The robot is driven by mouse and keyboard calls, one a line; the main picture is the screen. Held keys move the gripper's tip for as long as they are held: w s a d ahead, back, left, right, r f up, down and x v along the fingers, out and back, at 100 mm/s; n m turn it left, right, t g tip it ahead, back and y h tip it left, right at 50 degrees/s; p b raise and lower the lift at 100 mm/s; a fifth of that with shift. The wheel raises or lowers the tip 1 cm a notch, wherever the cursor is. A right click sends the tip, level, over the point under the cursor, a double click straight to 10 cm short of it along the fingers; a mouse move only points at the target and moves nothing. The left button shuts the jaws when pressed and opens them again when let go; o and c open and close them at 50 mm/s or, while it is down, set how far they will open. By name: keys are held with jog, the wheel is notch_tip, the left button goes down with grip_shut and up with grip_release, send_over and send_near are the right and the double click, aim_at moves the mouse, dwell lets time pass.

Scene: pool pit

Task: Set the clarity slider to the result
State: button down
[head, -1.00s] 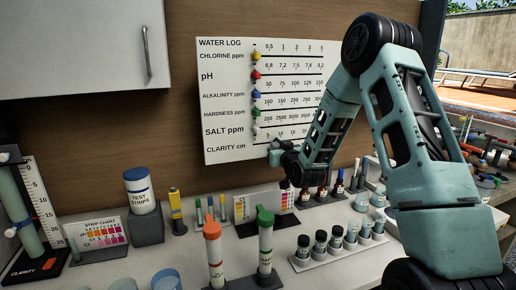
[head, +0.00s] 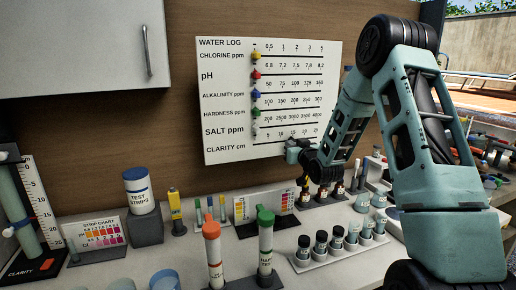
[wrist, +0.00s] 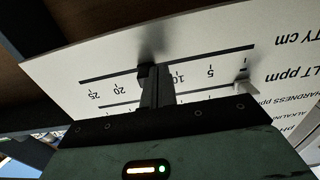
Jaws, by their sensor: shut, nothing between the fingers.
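The white water log board (head: 222,100) is on the wall, with clarity as its lowest row. My gripper (head: 291,147) is at that row, right of the label. The wrist view shows the board upside down. There my shut, dark fingers (wrist: 149,85) reach the clarity track (wrist: 205,59) between 10 and 20, hiding the 15. I cannot tell a clarity slider knob apart from the dark fingertips. A white clip (head: 12,229) is on the tube.
Yellow (head: 256,56), red (head: 256,75) and other slider knobs sit at the board's left. Below are a strip chart (head: 100,232), test strips (head: 140,190), capped tubes (head: 265,245) and a vial rack (head: 335,250).

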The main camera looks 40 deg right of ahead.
jog(key=shift+w+a+b, duration=0.15)
jog(key=shift+a+b, duration=0.25)
jog(key=shift+a, duration=0.2)
jog(key=b+v, duration=0.2)
jog(key=v, duration=0.5)
dwell(0.4)
dwell(0.4)
